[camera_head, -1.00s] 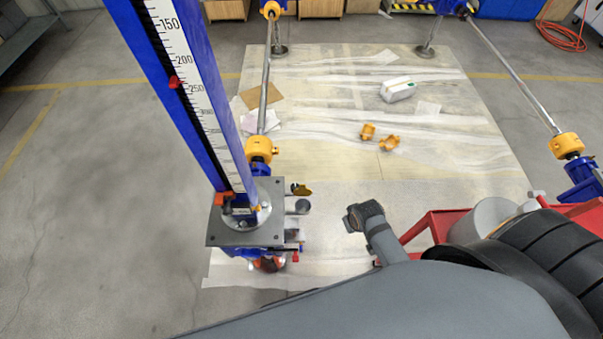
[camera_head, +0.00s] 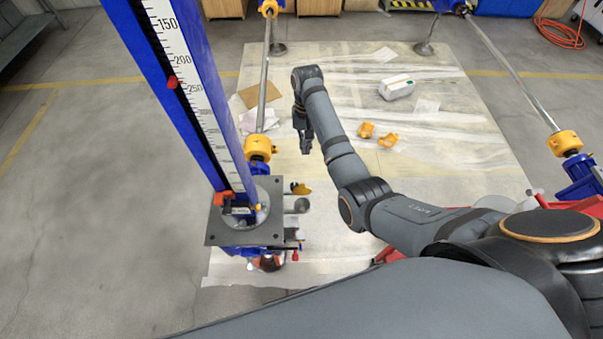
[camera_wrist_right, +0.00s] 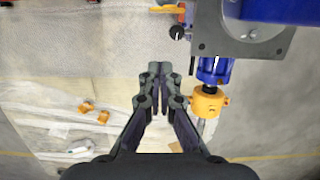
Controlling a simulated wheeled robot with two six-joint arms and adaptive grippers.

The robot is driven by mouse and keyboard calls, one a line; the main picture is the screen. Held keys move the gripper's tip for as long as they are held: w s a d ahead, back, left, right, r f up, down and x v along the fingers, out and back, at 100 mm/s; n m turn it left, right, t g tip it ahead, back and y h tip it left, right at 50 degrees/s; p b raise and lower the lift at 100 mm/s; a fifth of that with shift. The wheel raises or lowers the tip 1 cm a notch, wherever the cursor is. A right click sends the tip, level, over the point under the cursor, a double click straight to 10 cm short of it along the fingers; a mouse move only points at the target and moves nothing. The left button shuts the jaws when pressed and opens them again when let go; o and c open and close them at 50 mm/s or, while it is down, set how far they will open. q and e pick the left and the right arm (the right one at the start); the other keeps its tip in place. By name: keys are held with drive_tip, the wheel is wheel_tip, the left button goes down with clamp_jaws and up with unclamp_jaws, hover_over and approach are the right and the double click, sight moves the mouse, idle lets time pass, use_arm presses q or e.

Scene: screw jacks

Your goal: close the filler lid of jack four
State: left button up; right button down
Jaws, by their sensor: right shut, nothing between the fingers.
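A blue screw jack (camera_head: 185,95) with a white scale stands at the left in the head view, on a grey plate (camera_head: 225,225). A yellow lid (camera_head: 300,189) sticks out at the plate's right, beside a round grey filler neck (camera_head: 301,205); it looks swung off the neck. No jack number shows. My right gripper (camera_head: 305,148) hangs past the lid, right of the yellow coupling, apart from both. In the wrist view my right gripper (camera_wrist_right: 161,72) is shut and empty, with the jack's plate (camera_wrist_right: 245,40) at top right. My left gripper is out of view.
A shaft with a yellow coupling (camera_head: 260,147) runs back from the jack. Two orange parts (camera_head: 377,135) and a white container (camera_head: 397,88) lie on the pale sheet. Red stands and another coupling (camera_head: 566,142) are at the right. Floor left of the jack is clear.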

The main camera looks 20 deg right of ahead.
drive_tip(key=w+r, duration=0.1)
drive_tip(key=r, duration=0.1)
drive_tip(key=p, duration=0.5)
hover_over(302, 190)
drive_tip(key=w, duration=0.2)
wheel_tip(302, 190, down, 10)
drive_tip(key=shift+w+d+g, duration=0.1)
drive_tip(key=shift+d+g, duration=0.2)
drive_tip(key=shift+d, duration=0.05)
drive_tip(key=shift+w+b, duration=0.15)
drive_tip(key=shift+b, duration=0.2)
